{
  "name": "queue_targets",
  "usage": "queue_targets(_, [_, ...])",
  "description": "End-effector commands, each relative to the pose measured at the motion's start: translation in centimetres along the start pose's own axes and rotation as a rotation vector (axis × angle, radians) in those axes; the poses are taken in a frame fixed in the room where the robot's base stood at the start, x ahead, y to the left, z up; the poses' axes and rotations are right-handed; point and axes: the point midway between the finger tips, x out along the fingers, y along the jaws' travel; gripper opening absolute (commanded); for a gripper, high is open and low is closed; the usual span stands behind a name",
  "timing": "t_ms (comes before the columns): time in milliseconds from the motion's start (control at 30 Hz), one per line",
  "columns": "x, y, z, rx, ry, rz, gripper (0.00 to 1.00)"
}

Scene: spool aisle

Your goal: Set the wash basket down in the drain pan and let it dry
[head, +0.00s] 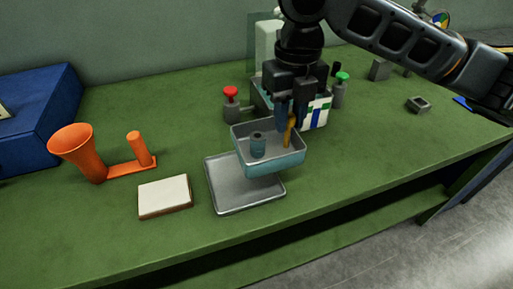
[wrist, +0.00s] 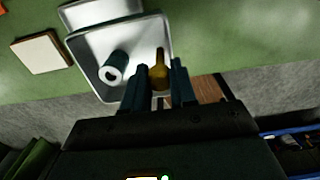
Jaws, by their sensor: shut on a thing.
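The wash basket (head: 275,168) is a shallow teal-grey rectangular tub with a small grey-blue hollow cylinder (head: 258,146) inside and a yellow-brown post handle (head: 289,131). My gripper (head: 290,120) is shut on that handle from above. The basket appears held above the rear right part of the drain pan (head: 228,193), a flat grey metal tray on the green bench. The basket hides part of the pan. In the wrist view the basket (wrist: 88,56) lies ahead of my gripper (wrist: 161,76), with part of the pan (wrist: 98,12) beyond it.
A white-topped block (head: 164,196) lies left of the pan, with an orange funnel and post holder (head: 84,151) farther left. A red-knobbed fixture (head: 231,100) and a green-knobbed one (head: 340,88) stand behind. The bench's front edge is close to the pan; the bench at right is mostly clear.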

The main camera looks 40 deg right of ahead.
Motion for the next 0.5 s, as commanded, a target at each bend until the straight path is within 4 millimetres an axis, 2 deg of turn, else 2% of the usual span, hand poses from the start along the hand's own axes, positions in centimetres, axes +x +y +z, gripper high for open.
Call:
queue_targets(33, [0.6, 1.2, 0.1, -0.004, 0.003, 0.001, 0.0])
queue_targets(200, [2.3, 4.0, 0.7, -0.001, 0.001, 0.0, 0.0])
queue_targets(333, [3.0, 5.1, 0.9, 0.0, 0.001, 0.001, 0.0])
queue_targets(500, [4.0, 5.3, 0.9, 0.002, 0.001, 0.0, 0.0])
